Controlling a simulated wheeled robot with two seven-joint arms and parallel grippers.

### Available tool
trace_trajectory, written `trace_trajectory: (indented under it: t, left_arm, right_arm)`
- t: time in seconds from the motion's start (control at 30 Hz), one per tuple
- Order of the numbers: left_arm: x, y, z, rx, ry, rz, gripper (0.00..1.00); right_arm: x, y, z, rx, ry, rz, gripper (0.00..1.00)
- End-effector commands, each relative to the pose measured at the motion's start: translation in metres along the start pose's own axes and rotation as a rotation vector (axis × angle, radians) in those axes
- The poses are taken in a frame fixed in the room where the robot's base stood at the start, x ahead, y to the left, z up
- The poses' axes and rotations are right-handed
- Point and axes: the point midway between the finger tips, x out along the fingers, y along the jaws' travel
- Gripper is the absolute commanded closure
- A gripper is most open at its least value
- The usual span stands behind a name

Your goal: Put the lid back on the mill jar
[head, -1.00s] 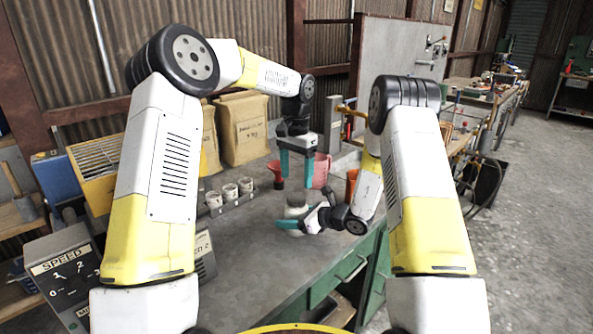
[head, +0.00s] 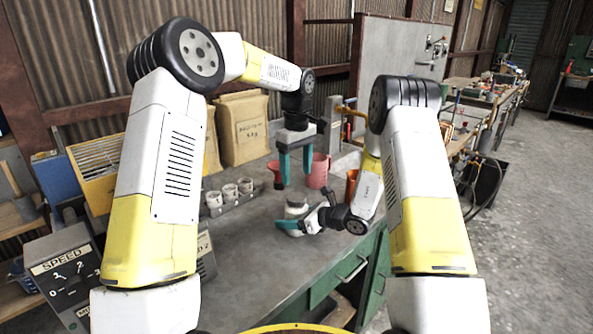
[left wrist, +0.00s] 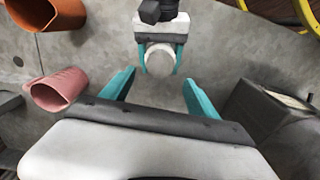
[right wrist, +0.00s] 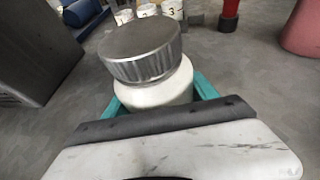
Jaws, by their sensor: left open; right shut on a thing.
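The pale mill jar (right wrist: 160,92) stands upright on the bench, with the grey metal lid (right wrist: 140,48) on its top in the right wrist view. I cannot tell whether the lid is fully seated. In the head view the jar (head: 296,210) is small and partly hidden by my right gripper (head: 289,225), which is shut around its body. My left gripper (head: 297,180) is open and empty above the jar, fingers pointing down. In the left wrist view the round lid top (left wrist: 160,60) shows beyond the open left fingertips (left wrist: 159,76).
A rack with white numbered cups (head: 230,192) is to the left. Paper sacks (head: 243,130) stand at the back. The front bench top (head: 255,255) is clear.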

Motion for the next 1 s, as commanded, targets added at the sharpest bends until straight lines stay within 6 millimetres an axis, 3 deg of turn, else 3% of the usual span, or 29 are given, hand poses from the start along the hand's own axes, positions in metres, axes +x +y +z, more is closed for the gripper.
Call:
trace_trajectory:
  t: [0.27,0.7,1.0]
  left_arm:
    - [0.003,0.000,0.000,0.002,0.000,-0.001,0.31]
    - [0.064,0.000,0.000,0.004,-0.002,-0.002,0.31]
    - [0.080,0.000,0.000,0.003,0.000,0.000,0.31]
  right_arm:
    - [0.000,0.000,0.001,0.000,-0.001,0.001,1.00]
    - [0.000,0.000,0.001,-0.001,-0.001,0.001,1.00]
    - [0.000,0.000,0.001,-0.001,-0.001,0.001,1.00]
